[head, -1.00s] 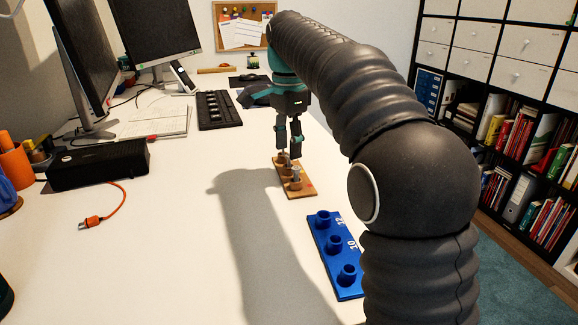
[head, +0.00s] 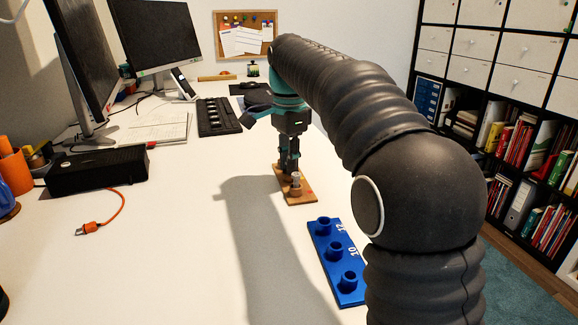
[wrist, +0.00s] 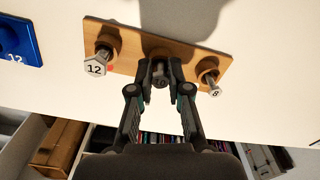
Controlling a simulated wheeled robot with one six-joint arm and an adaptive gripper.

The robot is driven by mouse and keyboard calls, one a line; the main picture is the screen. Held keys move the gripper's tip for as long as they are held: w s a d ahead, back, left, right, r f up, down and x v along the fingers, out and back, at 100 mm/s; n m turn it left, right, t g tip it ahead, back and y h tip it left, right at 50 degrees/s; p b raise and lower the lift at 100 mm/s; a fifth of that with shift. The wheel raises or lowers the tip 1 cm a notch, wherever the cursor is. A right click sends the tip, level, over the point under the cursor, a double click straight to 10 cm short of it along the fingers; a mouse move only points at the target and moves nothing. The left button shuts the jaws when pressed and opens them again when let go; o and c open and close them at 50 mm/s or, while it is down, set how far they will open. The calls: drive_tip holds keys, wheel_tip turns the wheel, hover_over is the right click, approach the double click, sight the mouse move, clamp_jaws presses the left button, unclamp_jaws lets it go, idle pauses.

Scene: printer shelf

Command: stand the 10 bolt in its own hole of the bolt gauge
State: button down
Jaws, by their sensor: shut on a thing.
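The bolt marked 10 (wrist: 159,82) stands in the middle of the wooden holder (wrist: 210,47), mostly hidden between my fingers. My gripper (wrist: 160,68) is shut on it, and also shows in the head view (head: 288,168) low over the holder (head: 304,199). The blue bolt gauge (head: 352,295) lies on the table, nearer the head camera, with three raised round holes that look empty. The 10 (head: 351,251) is printed beside its middle hole (head: 335,250). Part of the gauge shows at the left of the wrist view (wrist: 28,45).
The 12 bolt (wrist: 97,67) and the 8 bolt (wrist: 213,88) stand in the holder on either side of my fingers. A keyboard (head: 218,116), a black box (head: 98,168) and an orange cable (head: 122,205) lie to the left. The table left of the gauge is clear.

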drive_tip(key=shift+r, duration=0.1)
wheel_tip(320, 180, up, 4)
drive_tip(key=shift+f+p, duration=0.15)
drive_tip(key=shift+p, duration=0.55)
drive_tip(key=s+d+r+p, duration=0.1)
drive_tip(key=s+d+r, duration=0.1)
drive_tip(key=d+r, duration=0.5)
drive_tip(key=d, duration=0.4)
drive_tip(key=shift+s+d, duration=0.2)
drive_tip(key=shift+s, duration=0.15)
